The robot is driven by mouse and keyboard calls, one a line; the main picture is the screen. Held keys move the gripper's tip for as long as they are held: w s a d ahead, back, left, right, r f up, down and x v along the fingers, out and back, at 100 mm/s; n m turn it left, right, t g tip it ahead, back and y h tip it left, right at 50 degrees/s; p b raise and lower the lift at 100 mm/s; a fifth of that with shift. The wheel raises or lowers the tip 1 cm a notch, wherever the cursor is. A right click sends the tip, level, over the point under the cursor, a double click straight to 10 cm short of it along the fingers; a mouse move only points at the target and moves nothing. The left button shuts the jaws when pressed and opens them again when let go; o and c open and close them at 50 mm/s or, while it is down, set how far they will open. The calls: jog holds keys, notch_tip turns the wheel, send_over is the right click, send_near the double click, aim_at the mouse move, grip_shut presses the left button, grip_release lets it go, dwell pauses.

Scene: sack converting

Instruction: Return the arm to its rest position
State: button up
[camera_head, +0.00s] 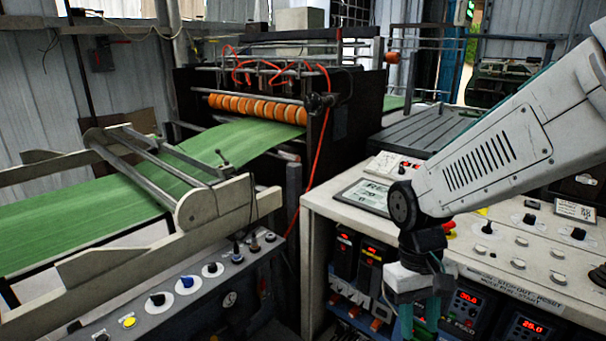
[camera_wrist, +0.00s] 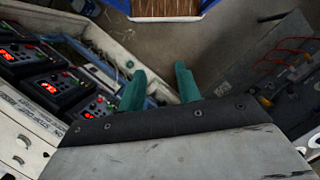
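My arm comes in from the right in the head view, its white link reaching down to a dark wrist. My gripper (camera_head: 418,325) hangs below the wrist, pointing down in front of the control bench (camera_head: 335,205), near its left corner. In the wrist view the two teal fingers of my gripper (camera_wrist: 160,78) stand apart with a gap between them. Nothing is held between them. The fingertips are near the lower edge of the head view, and the floor shows beyond them in the wrist view.
Red-lit controller boxes (camera_head: 370,265) sit below the bench top, close to my gripper. Knobs and an emergency-stop label are on the bench. A grey knob panel (camera_head: 185,300) stands left, below the green sheet (camera_head: 70,220) running into the roller machine (camera_head: 258,108). A narrow floor gap separates panel and bench.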

jog(key=s+d+r+m+t, duration=0.1)
jog(key=s+d+r+t, duration=0.1)
jog(key=s+r, duration=0.3)
jog(key=s+d+r+m+t+y, duration=0.1)
jog(key=s+d+r+t, duration=0.1)
jog(key=s+d+r, duration=0.2)
notch_tip(320, 180, up, 3)
jog(key=shift+s+d+r+t, duration=0.1)
jog(key=shift+s+d+t, duration=0.25)
jog(key=shift+s, duration=0.75)
